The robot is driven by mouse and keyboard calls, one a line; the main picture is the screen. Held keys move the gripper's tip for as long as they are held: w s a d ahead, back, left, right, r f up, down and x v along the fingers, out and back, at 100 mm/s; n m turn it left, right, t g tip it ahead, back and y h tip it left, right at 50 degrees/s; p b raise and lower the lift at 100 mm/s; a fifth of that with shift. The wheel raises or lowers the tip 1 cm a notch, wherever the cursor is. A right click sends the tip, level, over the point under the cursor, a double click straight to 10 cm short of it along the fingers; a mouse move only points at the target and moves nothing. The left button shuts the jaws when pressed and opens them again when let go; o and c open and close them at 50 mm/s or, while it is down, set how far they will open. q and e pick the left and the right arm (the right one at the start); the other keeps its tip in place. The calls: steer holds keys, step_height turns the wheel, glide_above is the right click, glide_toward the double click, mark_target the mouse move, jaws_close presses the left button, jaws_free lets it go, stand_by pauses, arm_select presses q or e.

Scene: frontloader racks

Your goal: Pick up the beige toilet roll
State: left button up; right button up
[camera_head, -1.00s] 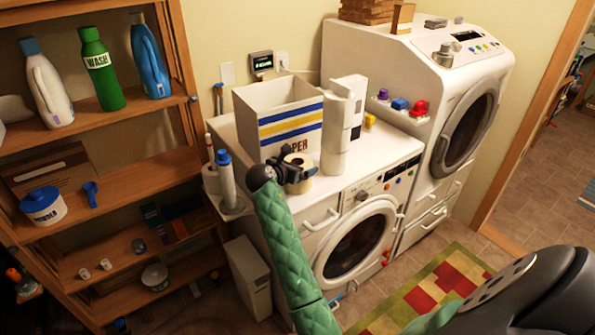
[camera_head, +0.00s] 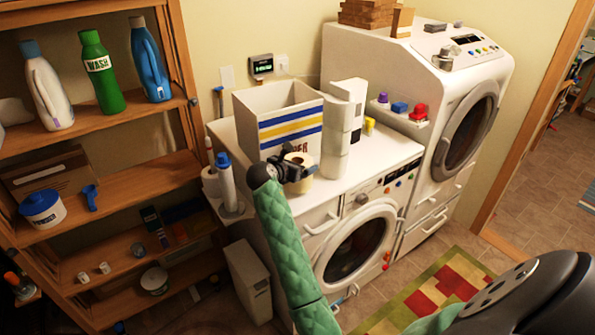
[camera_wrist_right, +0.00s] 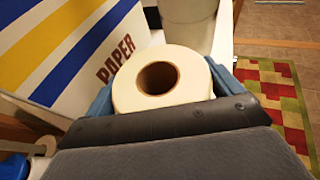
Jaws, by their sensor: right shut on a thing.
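The beige toilet roll (camera_head: 299,183) is on top of the white washer, in front of the striped paper box (camera_head: 281,128). In the right wrist view the roll (camera_wrist_right: 185,91) shows its brown core hole facing the camera. My right gripper (camera_head: 294,172) is at the roll, and its blue fingers (camera_wrist_right: 162,95) sit on both sides of it, shut on it. Whether the roll touches the washer top is hard to tell. My left gripper is not in view.
A tall white stack of rolls (camera_head: 337,135) stands just right of the box. A shelf with detergent bottles (camera_head: 101,70) is at left. A dryer (camera_head: 430,75) stands at right. The washer top (camera_head: 385,150) is clear toward its right front.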

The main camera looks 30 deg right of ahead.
step_height(320, 180, up, 2)
steer(key=shift+s+d+r+b, duration=0.15)
steer(key=shift+r+b, duration=0.1)
steer(key=shift+b, duration=0.3)
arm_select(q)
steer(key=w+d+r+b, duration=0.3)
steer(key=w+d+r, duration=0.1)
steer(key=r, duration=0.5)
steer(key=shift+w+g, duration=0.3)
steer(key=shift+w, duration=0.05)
arm_select(e)
steer(key=s+d+r, duration=0.5)
steer(key=s+r, duration=0.2)
steer(key=s, duration=0.3)
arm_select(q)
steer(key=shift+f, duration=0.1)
